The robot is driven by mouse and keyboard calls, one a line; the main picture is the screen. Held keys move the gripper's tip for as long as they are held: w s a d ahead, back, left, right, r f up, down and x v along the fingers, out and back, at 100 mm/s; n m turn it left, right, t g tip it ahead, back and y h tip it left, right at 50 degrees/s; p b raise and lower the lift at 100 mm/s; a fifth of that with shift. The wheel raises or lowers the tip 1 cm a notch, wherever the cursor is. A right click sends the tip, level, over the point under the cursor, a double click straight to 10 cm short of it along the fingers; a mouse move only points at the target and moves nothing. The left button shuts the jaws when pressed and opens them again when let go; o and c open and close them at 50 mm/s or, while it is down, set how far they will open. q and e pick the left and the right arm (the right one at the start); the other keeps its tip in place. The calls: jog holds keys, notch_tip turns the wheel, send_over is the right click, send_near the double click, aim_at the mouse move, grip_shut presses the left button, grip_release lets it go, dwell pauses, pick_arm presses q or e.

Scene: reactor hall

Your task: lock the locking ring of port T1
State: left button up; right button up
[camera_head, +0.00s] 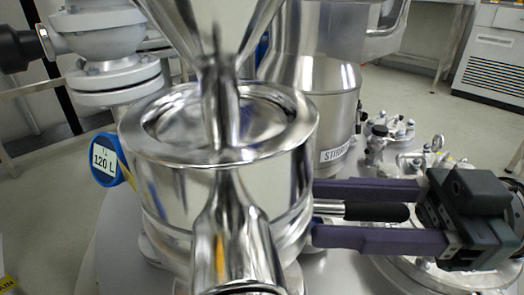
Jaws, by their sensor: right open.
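Port T1 is a shiny steel cylinder (170,200) with a round recessed lid (265,115) on top. A blue round tag (104,160) reading "120 L" hangs at its left side. A rod with a black grip (375,211) sticks out to the right from low on the port, apparently the locking ring's handle. My right gripper (316,212) comes in from the right. Its two purple fingers are open, one above and one below the handle, with visible gaps to the grip. The ring itself is hard to make out in the reflections. My left gripper is not in view.
A shiny funnel-shaped part (215,35) stands in front of the port and hides part of it. A larger steel vessel (325,90) with a partly hidden label stands behind. Fittings (378,145) stand at the right, and a flanged grey pipe (105,45) at the left.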

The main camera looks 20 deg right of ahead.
jog(key=shift+c, duration=0.2)
grip_shut()
dwell(1.1)
